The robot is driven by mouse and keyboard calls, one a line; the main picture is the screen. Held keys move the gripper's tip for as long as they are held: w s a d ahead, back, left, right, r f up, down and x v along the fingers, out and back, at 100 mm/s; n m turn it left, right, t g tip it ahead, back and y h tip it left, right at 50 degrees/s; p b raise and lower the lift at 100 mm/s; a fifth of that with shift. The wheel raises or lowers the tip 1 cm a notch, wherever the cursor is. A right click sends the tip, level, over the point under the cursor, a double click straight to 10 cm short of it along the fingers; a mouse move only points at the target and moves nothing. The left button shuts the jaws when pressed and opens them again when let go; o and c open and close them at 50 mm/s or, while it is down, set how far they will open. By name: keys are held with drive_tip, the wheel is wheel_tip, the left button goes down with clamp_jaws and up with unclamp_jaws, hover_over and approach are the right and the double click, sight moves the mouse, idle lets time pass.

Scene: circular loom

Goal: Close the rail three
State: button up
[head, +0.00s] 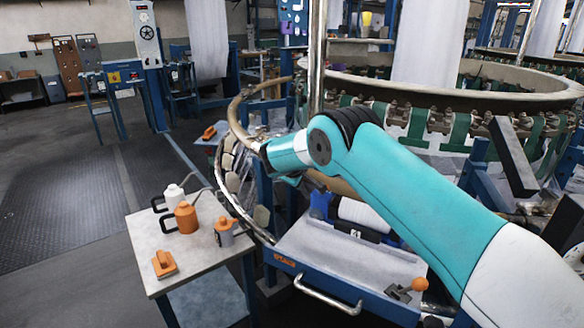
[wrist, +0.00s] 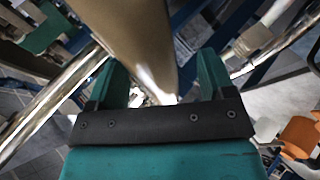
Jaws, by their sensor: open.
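A tan curved rail (head: 243,98) bows out to the left from the circular loom, and its near end reaches my gripper (head: 268,155). No number shows on it, so I cannot tell for sure that it is rail three. In the wrist view, my gripper (wrist: 163,68) has its two teal fingers apart. A smooth tan rail part (wrist: 140,35) runs down between them, with a gap visible on the right; I cannot tell whether the left finger touches it. In the head view my arm hides part of the loom behind it.
A silver hoop (head: 229,196) curves below the gripper. A side table (head: 200,262) at the lower left holds orange and white tools. A blue-fronted bench (head: 340,296) with a handle stands below my arm. An upright metal post (head: 317,60) rises behind the gripper. The floor at left is clear.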

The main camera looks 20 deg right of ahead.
drive_tip(key=b+v, duration=0.2)
drive_tip(key=v, duration=1.2)
drive_tip(key=shift+s+a, duration=0.15)
drive_tip(key=shift+s, duration=0.05)
drive_tip(key=shift+r, duration=0.1)
drive_tip(key=s+a+r+g+y, duration=0.2)
drive_tip(key=s+y, duration=0.1)
drive_tip(key=s, duration=1.1)
drive_tip(key=s+a+r+g+y, duration=0.2)
drive_tip(key=s+r+g+y, duration=0.1)
drive_tip(key=s, duration=1.2)
drive_tip(key=s+a+r+g+y, duration=0.2)
drive_tip(key=s+r+y, duration=0.1)
drive_tip(key=s, duration=1.1)
drive_tip(key=shift+s+a+r+g+y+p, duration=0.25)
drive_tip(key=shift+g+y+p, duration=0.15)
drive_tip(key=shift+y, duration=0.2)
